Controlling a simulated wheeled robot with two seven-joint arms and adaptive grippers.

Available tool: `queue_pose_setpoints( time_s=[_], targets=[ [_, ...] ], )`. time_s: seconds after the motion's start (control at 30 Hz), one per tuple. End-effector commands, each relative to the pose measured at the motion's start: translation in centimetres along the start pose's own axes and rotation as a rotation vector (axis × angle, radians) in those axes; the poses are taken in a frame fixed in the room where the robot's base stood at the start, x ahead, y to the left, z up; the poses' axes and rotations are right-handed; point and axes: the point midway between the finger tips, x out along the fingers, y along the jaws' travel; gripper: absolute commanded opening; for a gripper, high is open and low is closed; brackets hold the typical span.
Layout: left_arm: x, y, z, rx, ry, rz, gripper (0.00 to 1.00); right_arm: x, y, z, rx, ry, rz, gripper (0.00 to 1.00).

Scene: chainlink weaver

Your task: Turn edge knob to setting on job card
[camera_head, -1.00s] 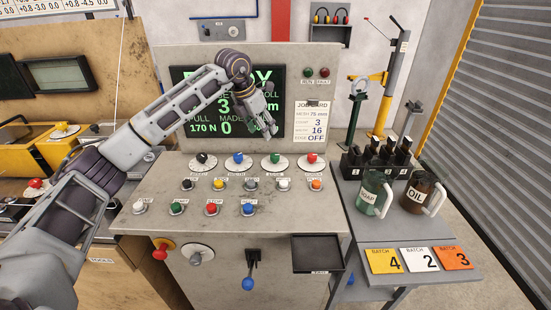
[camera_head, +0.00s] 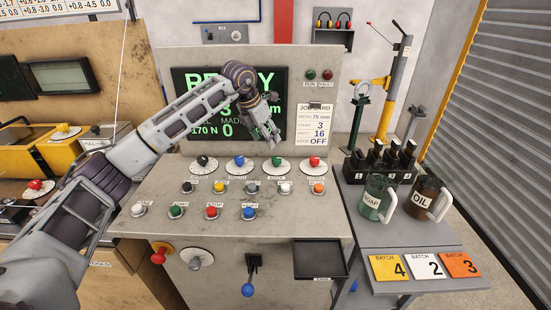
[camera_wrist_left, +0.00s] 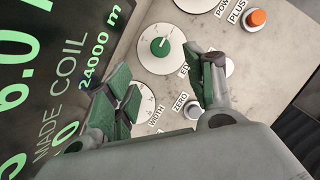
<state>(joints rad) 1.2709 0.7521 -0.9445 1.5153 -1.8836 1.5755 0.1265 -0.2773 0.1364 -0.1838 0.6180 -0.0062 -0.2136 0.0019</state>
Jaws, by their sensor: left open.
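The edge knob (camera_head: 277,161) is the green one on a round white dial, third from the left in the panel's upper knob row. In the left wrist view the green knob (camera_wrist_left: 160,47) sits above my fingers, with a partly hidden label starting "ED" beside its dial. I cannot read its setting surely. The job card (camera_head: 317,124) on the panel reads edge OFF. My left gripper (camera_head: 269,137) is open and empty, in front of the screen and just above the green knob, apart from it. In the left wrist view the open fingers (camera_wrist_left: 165,95) have green pads. My right gripper is not in view.
Black (camera_head: 202,162), blue (camera_head: 239,160) and red (camera_head: 314,162) knobs share the row. Several push buttons, such as the orange one (camera_head: 318,187), lie below. The screen (camera_head: 183,95) is behind my arm. A side table at right holds the soap jug (camera_head: 374,197) and oil jug (camera_head: 424,193).

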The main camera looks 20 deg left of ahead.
Motion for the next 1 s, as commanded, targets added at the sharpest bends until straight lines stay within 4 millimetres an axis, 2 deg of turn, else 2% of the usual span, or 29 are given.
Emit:
queue_pose_setpoints(
  time_s=[0.7,1.0],
  targets=[
    [9.3,-0.2,0.0,0.001,0.002,-0.002,0.54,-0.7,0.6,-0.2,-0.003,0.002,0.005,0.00],
    [11.7,-0.1,0.0,0.000,0.001,-0.002,0.54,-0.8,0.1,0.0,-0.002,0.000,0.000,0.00]
  ],
)
